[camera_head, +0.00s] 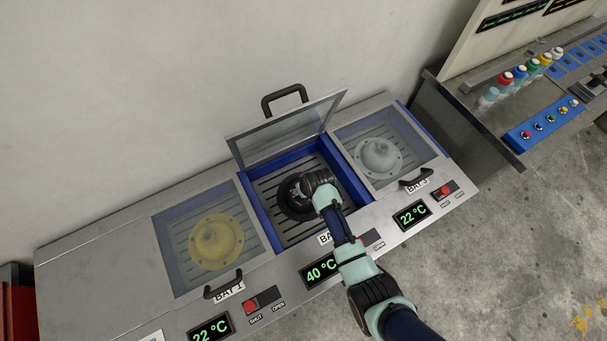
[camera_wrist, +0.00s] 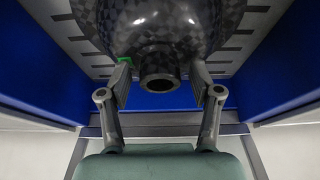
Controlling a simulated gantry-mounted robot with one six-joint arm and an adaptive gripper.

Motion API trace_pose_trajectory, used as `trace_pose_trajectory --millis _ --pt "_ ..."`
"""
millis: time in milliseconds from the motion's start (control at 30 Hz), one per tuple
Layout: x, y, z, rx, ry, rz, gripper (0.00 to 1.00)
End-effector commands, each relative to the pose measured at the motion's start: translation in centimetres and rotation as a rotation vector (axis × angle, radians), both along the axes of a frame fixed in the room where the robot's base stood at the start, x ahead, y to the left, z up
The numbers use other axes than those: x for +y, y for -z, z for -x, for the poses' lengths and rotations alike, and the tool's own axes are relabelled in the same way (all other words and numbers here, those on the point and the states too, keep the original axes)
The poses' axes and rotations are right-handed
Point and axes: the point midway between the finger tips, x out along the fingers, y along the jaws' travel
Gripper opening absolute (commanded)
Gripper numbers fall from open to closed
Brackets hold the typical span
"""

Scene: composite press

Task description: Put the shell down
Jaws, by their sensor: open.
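The dark, checker-patterned shell (camera_wrist: 158,40) sits on the slatted floor of the open middle bay; in the head view the shell (camera_head: 292,205) is partly hidden by my arm. My gripper (camera_wrist: 162,88) is open, with one finger on each side of the shell's short round neck. A small gap seems to show beside the neck; I cannot tell whether either finger touches it. In the head view my gripper is hidden under my wrist.
The middle bay's glass lid (camera_head: 290,127) stands raised at the back. Blue walls (camera_head: 346,172) surround the bay. A yellow shell (camera_head: 215,241) lies under the closed left lid and a pale grey one (camera_head: 379,158) under the closed right lid. Displays and red switches line the front.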

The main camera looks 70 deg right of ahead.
Motion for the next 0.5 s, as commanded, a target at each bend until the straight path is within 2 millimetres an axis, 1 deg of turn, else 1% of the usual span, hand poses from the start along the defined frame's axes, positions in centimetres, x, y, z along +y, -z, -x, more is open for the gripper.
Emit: trace_pose_trajectory --millis 67,167,400,500 --pt "0.0 -0.4 0.0 -0.001 0.0 0.001 0.64" --pt "0.3 -1.8 0.3 -0.001 0.0 0.001 0.64" --pt "1.8 -7.4 2.0 -0.003 0.001 0.003 0.64" --pt "2.4 -9.3 2.7 -0.001 0.001 0.002 0.64"
